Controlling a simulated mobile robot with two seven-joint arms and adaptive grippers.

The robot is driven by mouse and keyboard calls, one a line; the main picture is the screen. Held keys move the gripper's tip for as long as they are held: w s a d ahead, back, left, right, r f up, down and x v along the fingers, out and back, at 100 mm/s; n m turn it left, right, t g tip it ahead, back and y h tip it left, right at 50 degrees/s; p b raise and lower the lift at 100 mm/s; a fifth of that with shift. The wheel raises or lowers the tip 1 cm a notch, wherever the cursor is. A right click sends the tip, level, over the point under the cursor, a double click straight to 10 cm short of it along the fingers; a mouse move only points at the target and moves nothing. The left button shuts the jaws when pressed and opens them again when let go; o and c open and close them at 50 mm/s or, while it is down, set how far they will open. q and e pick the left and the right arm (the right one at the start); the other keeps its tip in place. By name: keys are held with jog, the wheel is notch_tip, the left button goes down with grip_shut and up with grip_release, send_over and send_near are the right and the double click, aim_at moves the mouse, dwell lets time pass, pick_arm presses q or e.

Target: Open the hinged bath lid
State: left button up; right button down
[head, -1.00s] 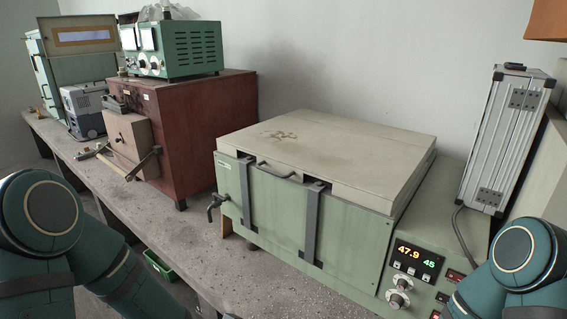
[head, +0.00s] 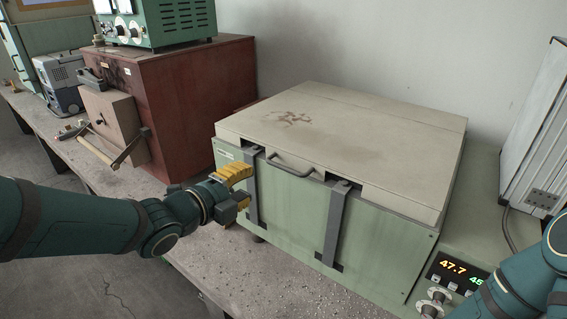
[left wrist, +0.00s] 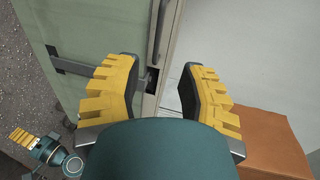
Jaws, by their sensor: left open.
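The bath lid (head: 375,130) is a flat cream slab with a brown stain, lying shut on the green bath body (head: 290,215). A grey bar handle (head: 290,169) is on its front edge, between two dark grey straps. My left gripper (head: 242,187) is open and empty at the left strap (head: 253,190), left of and below the handle. In the left wrist view the lid's edge lies between my open fingers (left wrist: 160,85), and the handle (left wrist: 156,32) is beyond them. I cannot tell whether the fingers touch anything.
A red-brown furnace (head: 190,100) stands to the left, with a green instrument (head: 170,22) on top. A control panel (head: 450,278) and a silver case (head: 535,130) are on the right. The wall is close behind the lid. Bare bench (head: 270,275) shows in front.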

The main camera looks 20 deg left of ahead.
aim_at(281, 167)
pick_arm(q)
jog(key=b+x, duration=0.1)
jog(key=x, duration=1.2)
jog(key=shift+f, duration=0.1)
grip_shut()
